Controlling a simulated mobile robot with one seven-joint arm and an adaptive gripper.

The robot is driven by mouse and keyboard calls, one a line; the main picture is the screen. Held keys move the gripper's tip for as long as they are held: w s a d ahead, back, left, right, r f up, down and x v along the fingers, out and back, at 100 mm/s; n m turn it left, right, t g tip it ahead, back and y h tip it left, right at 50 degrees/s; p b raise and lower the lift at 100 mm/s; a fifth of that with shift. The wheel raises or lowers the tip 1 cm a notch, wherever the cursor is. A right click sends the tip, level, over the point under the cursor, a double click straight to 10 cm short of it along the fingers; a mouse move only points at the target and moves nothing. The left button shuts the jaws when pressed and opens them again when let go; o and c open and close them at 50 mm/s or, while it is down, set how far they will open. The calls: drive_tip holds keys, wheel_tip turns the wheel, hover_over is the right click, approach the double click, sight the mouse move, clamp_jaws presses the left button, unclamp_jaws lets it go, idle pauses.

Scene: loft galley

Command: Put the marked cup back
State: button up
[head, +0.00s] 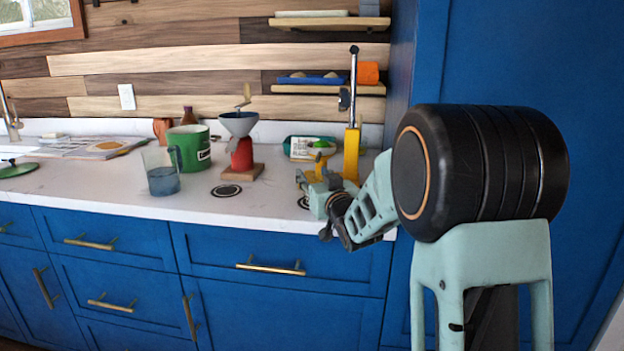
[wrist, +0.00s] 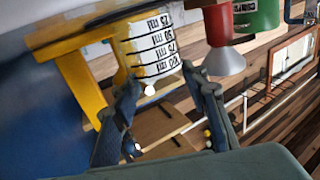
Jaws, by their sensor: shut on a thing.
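In the head view my gripper (head: 318,186) is over the counter's front part, just left of the stand. The cup is largely hidden there, and I cannot tell whether it touches the counter.
Two dark ring marks lie on the white counter (head: 120,195): one in the open (head: 226,190), one partly behind my gripper (head: 304,202). A red mill (head: 242,155), a green mug (head: 187,148) and a glass jug (head: 162,178) stand to the left. A tall blue cabinet (head: 402,70) bounds the right.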

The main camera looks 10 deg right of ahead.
drive_tip(key=shift+d+r, duration=0.1)
drive_tip(key=shift+f, duration=0.2)
drive_tip(key=o, duration=1.2)
drive_tip(key=shift+r, duration=0.1)
drive_tip(key=shift+c, duration=0.2)
drive_tip(key=shift+r, duration=0.25)
drive_tip(key=s+d, duration=0.1)
drive_tip(key=s, duration=1.1)
drive_tip(key=shift+d+f+p, duration=0.15)
drive_tip(key=shift+d+p, duration=0.15)
drive_tip(key=shift+p, duration=0.1)
